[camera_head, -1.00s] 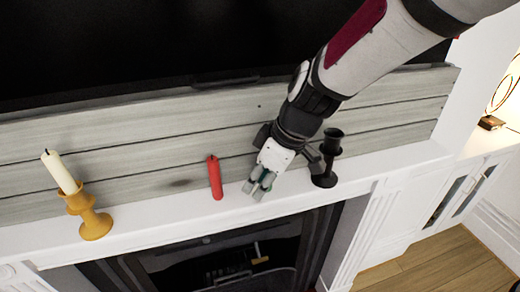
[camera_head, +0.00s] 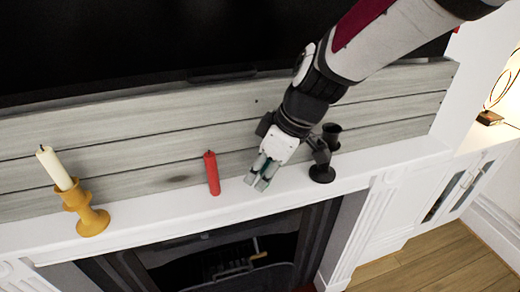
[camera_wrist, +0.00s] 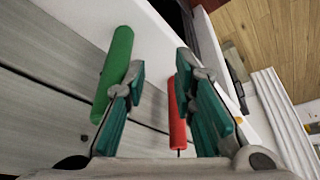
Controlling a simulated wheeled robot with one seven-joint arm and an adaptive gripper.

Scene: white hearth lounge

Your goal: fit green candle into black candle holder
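The green candle (camera_wrist: 114,73) shows in the wrist view on the left, partly behind my left finger. It is hidden in the head view. My gripper (camera_head: 257,183) is over the white mantel, between the red candle and the black holder. In the wrist view my gripper (camera_wrist: 160,78) has its teal fingers spread apart, with nothing held between them. The green candle is beside the left finger; I cannot tell if they touch. The black candle holder (camera_head: 323,174) stands upright on the mantel, right of my gripper and partly covered by it. I see no candle in it.
A red candle (camera_head: 212,174) stands left of my gripper; it also shows beside the right finger in the wrist view (camera_wrist: 177,117). A yellow holder (camera_head: 89,216) with a white candle (camera_head: 54,168) is farther left. Grey boards (camera_head: 120,139) back the mantel (camera_head: 160,215). The fireplace opens below.

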